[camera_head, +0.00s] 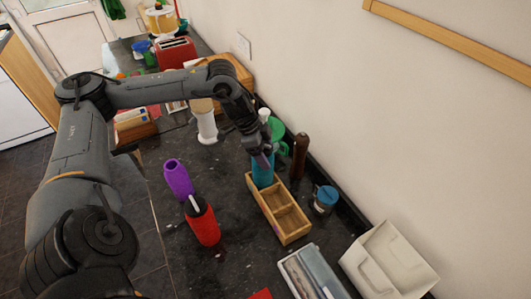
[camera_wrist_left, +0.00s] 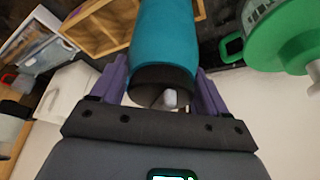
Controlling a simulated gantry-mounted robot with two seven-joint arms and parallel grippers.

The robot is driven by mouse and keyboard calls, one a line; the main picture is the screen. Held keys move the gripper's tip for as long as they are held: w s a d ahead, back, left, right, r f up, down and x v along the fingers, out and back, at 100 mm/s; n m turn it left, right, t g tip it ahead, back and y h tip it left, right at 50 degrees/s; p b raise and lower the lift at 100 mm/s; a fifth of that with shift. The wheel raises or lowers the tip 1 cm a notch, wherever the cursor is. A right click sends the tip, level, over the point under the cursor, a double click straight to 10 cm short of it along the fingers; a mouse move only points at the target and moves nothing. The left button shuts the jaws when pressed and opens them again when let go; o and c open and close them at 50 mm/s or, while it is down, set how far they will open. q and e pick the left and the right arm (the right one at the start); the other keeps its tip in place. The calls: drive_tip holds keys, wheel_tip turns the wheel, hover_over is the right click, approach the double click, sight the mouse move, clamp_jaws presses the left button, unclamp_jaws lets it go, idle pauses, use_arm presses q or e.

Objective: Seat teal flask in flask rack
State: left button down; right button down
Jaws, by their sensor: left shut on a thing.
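The teal flask (camera_head: 263,176) stands roughly upright at the far end of the wooden flask rack (camera_head: 291,238). Its lower part is behind the rack's wall, and I cannot tell whether it rests on the bottom. My left gripper (camera_head: 262,156) is shut on the flask near its top. In the left wrist view the flask (camera_wrist_left: 164,38) lies between the purple fingers (camera_wrist_left: 163,92), with its dark, open-looking end towards the camera. The rack (camera_wrist_left: 92,28) shows beyond it. The rack's nearer compartments look empty. My right gripper is not in view.
A purple flask (camera_head: 178,179) and a red flask (camera_head: 203,222) stand left of the rack. A green item (camera_head: 277,128) and a brown bottle (camera_head: 299,155) stand close behind the gripper. A blue-lidded jar (camera_head: 324,200) is right of the rack, a white bin (camera_head: 388,262) nearer.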

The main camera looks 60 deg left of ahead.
use_arm(q)
drive_tip(key=shift+f, duration=0.3)
unclamp_jaws()
drive_tip(key=shift+r, duration=0.15)
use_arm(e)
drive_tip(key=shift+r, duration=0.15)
